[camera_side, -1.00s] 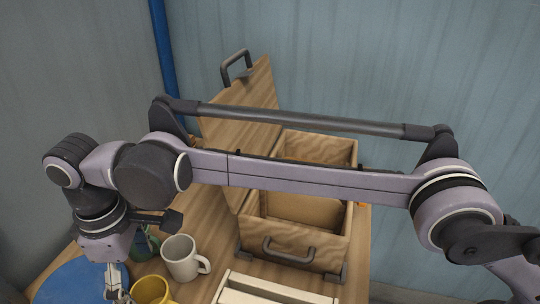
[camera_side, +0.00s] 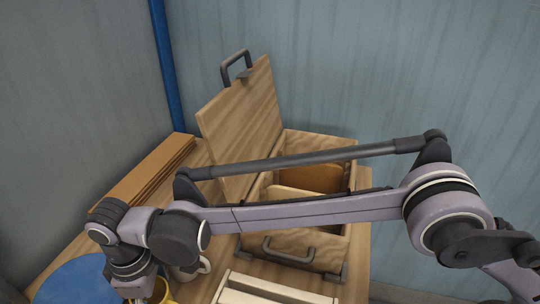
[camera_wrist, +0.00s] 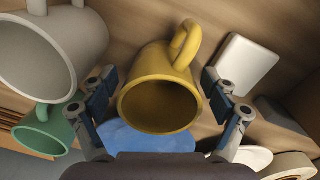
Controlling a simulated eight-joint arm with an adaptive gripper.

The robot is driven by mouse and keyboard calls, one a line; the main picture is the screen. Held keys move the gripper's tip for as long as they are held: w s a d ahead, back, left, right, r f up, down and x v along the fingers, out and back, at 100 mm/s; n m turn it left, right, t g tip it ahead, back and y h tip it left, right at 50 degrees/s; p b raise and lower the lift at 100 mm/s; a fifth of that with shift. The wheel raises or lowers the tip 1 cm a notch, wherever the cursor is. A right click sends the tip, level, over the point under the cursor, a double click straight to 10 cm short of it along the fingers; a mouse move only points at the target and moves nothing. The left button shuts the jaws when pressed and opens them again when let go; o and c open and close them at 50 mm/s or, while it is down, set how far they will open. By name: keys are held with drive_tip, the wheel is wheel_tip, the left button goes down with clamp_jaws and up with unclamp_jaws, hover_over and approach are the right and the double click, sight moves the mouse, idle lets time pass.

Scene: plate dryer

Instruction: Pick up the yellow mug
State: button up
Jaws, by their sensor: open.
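The yellow mug (camera_wrist: 160,101) is in the middle of the wrist view, its open mouth facing the camera and its handle toward the top. My gripper (camera_wrist: 160,97) is open, with one finger on each side of the mug. Small gaps seem to show between the fingers and the mug; contact cannot be told. In the side view only a bit of the yellow mug (camera_side: 161,290) shows at the bottom edge, beside my wrist, and the gripper fingers are hidden there.
A white mug (camera_wrist: 45,55) and a green mug (camera_wrist: 43,132) stand close on the left in the wrist view. A white rectangular object (camera_wrist: 245,64) lies to the right. A blue round plate (camera_side: 75,281) is at the lower left. An open wooden box (camera_side: 335,215) stands behind.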

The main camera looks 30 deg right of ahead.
drive_tip(key=c, duration=1.5)
